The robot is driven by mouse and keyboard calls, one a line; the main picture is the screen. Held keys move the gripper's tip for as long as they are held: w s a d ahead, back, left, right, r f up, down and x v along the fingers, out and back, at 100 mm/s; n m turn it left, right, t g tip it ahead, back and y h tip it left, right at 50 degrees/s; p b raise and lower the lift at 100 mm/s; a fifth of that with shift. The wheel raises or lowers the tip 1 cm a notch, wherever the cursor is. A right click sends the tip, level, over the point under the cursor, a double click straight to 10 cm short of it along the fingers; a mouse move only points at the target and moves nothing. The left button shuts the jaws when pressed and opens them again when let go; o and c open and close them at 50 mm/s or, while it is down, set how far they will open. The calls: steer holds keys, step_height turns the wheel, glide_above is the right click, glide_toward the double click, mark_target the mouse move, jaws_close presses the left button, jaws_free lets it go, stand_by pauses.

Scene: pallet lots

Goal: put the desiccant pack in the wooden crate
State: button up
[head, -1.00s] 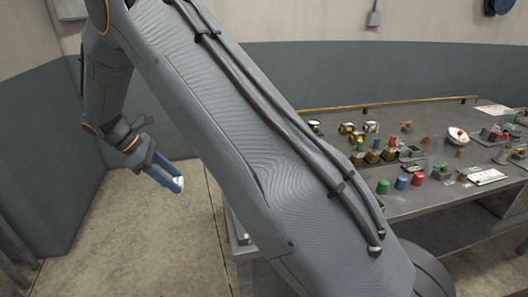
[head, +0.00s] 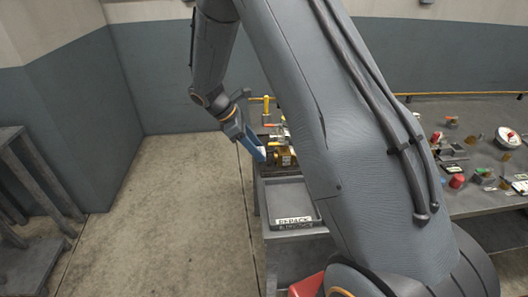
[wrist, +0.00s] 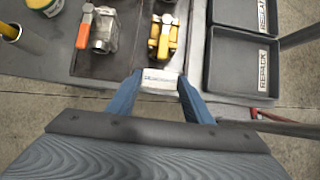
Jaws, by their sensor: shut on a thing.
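My gripper (wrist: 157,92) has blue fingers and is shut on a small white pack with printing, the desiccant pack (wrist: 160,79), in the wrist view. In the head view my gripper (head: 262,153) hangs beside the near left end of the bench, and the pack is barely visible at its tips. I cannot make out a wooden crate in any view; my arm hides a large part of the bench.
A grey tray labelled REPACK (wrist: 240,62) lies right of my gripper in the wrist view, with another dark tray (wrist: 245,14) beyond it. An orange-handled valve (wrist: 96,30) and a yellow valve (wrist: 164,37) lie on a dark mat. Open floor (head: 170,190) lies left of the bench.

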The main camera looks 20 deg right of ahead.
steer(key=shift+s+d, duration=0.3)
steer(key=shift+d, duration=0.65)
steer(key=shift+d+f+p, duration=0.1)
steer(key=shift+f+p, duration=0.05)
steer(key=shift+p, duration=0.15)
steer(key=shift+f+p, duration=0.75)
steer(key=shift+f, duration=0.9)
steer(key=o, duration=0.7)
steer(key=shift+f, duration=0.15)
steer(key=shift+o, duration=0.2)
